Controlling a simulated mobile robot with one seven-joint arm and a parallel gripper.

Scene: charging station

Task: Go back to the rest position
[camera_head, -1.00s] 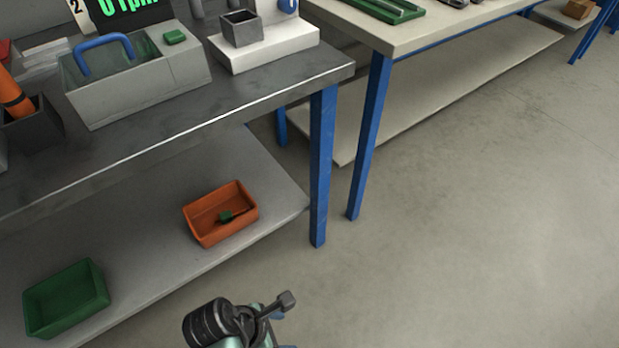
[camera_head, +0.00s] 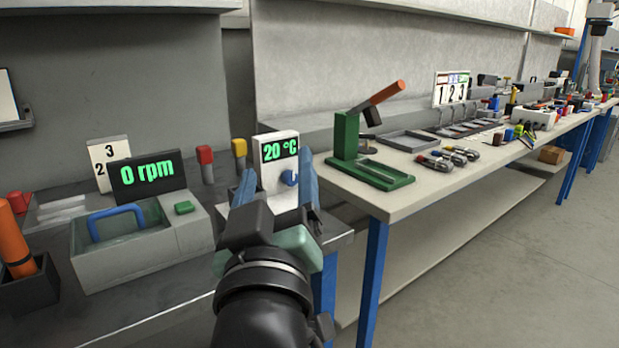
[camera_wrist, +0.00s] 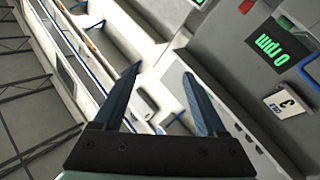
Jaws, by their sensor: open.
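My gripper (camera_head: 277,185) is raised in front of the dark bench in the head view, its two blue fingers apart. Between and behind the fingers stands a white box with a green "20 °C" display (camera_head: 279,152) and a blue knob. My arm hides part of that box's base and the bench's front edge. In the wrist view my gripper (camera_wrist: 161,92) is open, with nothing between the fingers. The fingers appear apart from everything around them.
A grey basin with a blue handle (camera_head: 105,258) and a "0 rpm" display (camera_head: 148,178) stand left. A dark holder with an orange cylinder (camera_head: 27,280) is at far left. A green press (camera_head: 347,140) stands on the light table at right. Open floor (camera_head: 500,280) lies right.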

